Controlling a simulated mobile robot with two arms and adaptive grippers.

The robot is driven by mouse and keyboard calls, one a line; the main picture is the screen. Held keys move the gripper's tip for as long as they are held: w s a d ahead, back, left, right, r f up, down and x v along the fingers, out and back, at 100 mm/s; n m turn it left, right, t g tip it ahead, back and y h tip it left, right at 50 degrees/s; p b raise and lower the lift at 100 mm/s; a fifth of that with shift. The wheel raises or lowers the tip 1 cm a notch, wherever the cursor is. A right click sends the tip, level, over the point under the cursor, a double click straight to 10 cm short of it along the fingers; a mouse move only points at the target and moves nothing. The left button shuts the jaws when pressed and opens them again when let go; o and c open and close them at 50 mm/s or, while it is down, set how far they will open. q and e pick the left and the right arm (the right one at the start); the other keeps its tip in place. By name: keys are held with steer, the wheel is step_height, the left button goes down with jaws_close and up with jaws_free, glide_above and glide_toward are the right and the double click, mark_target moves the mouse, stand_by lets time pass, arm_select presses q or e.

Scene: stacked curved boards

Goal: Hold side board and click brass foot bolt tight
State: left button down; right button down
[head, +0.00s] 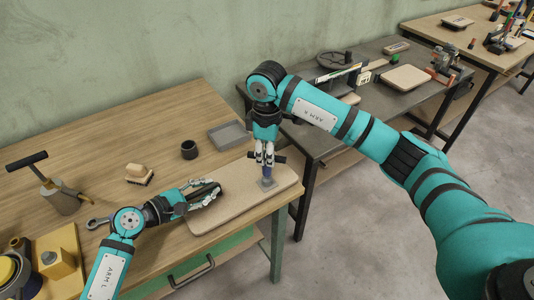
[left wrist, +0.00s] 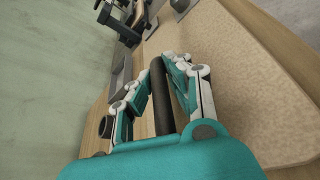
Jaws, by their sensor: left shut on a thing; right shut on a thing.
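A tan board (head: 235,205) with rounded corners lies flat on the wooden table. My left gripper (head: 206,193) is at the board's left end, its fingers shut around a dark round bar, which shows between them in the left wrist view (left wrist: 159,92). How the bar joins the board is hidden. My right gripper (head: 267,160) points down over the board's right part, shut on a tool with a dark handle (head: 280,158). The tool's lower end is at a small grey block (head: 267,184) on the board. No brass bolt can be made out.
A grey tray (head: 229,135), a dark cup (head: 189,150) and a brush (head: 139,174) stand behind the board. A holder with a black T-handle (head: 60,197) and a yellow block (head: 58,262) are at the left. A dark bench (head: 345,128) stands beyond the right edge.

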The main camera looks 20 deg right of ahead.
steer(key=shift+n, duration=0.6)
steer(key=c, duration=1.2)
jaws_free()
steer(key=shift+r, duration=0.1)
steer(key=shift+r, duration=3.45)
steer(key=shift+c, duration=1)
